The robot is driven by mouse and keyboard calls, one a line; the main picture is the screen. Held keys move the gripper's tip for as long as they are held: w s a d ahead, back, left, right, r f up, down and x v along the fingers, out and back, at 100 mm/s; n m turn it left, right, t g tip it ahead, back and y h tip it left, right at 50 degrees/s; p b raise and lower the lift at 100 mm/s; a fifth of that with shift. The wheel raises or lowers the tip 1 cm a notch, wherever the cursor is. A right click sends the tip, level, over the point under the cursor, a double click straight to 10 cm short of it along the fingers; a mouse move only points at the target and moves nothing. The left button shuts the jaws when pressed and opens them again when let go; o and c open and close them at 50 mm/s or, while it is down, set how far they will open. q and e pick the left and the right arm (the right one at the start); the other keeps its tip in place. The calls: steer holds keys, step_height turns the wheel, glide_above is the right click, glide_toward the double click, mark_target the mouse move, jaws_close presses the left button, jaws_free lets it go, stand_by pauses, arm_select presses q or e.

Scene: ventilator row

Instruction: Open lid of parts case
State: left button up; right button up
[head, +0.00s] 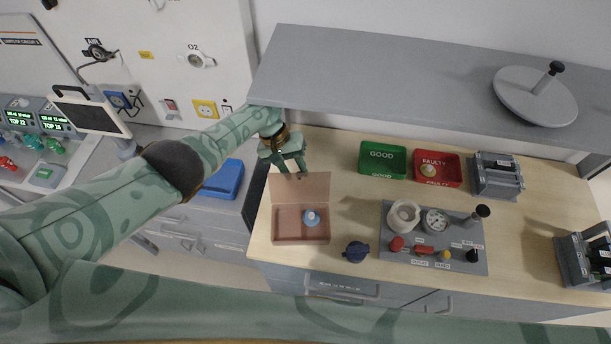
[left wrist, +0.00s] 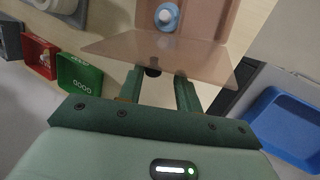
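The parts case (head: 285,238) is a pinkish see-through box near the left end of the wooden bench. Its lid (head: 313,187) is raised, with the case's inside showing. A blue and white round part (head: 311,217) lies in the case. My left gripper (head: 289,171) is at the raised lid's far edge. In the left wrist view the lid (left wrist: 170,54) stretches in front of my left gripper (left wrist: 158,82). Its two fingers are apart, with a small dark knob (left wrist: 153,70) on the lid showing between them; contact cannot be told. My right gripper is out of view.
A green GOOD tray (head: 383,160) and a red FAULTY tray (head: 437,168) stand at the back. A grey fixture plate (head: 400,258) and a dark blue knob-like part (head: 355,252) are right of the case. A grey shelf (head: 400,83) overhangs the bench. A blue tray (head: 223,180) lies left.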

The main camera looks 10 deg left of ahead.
arm_select(q)
steer(key=w+a+b, duration=0.3)
steer(key=a, duration=0.5)
steer(key=shift+w, duration=0.35)
